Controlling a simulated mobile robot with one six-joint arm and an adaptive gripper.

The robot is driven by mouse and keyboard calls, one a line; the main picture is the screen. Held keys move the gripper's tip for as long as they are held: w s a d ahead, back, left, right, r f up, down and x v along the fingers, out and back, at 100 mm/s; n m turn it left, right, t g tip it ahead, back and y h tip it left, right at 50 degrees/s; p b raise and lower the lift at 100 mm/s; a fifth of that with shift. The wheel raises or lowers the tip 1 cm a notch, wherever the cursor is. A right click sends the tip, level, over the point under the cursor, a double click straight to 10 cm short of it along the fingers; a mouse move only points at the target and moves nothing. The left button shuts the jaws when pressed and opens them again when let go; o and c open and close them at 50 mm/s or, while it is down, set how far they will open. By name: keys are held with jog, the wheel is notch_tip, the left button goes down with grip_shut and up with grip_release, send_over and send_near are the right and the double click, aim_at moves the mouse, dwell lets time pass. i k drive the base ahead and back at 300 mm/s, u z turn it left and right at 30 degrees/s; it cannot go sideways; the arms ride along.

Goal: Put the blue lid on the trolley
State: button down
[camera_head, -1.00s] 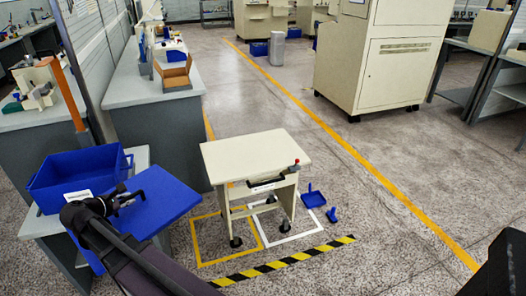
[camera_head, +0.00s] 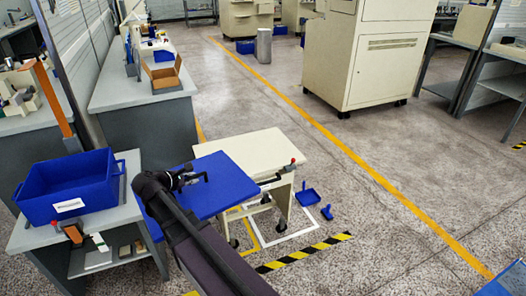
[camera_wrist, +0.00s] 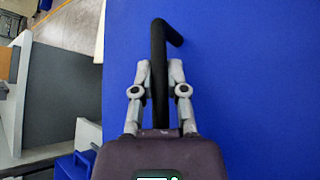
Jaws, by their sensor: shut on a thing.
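The blue lid (camera_head: 228,168) is a flat board with a black bar handle, which shows in the wrist view (camera_wrist: 158,45). My gripper (camera_head: 198,178) is shut on this handle, with a finger on each side of it in the wrist view (camera_wrist: 159,75). The lid is held in the air, roughly level. Its right part overlaps the left part of the trolley (camera_head: 272,150) in the head view. I cannot tell the height between them. The trolley has a cream top, a dark front handle and castors. Its left side is partly hidden by the lid.
An open blue bin (camera_head: 68,208) stands on a grey bench (camera_head: 135,212) at the left. A small blue tray (camera_head: 307,197) and another blue item (camera_head: 326,212) lie on the floor right of the trolley.

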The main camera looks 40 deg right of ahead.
aim_at(247, 151)
jog(key=z, duration=0.55)
jog(key=i, duration=1)
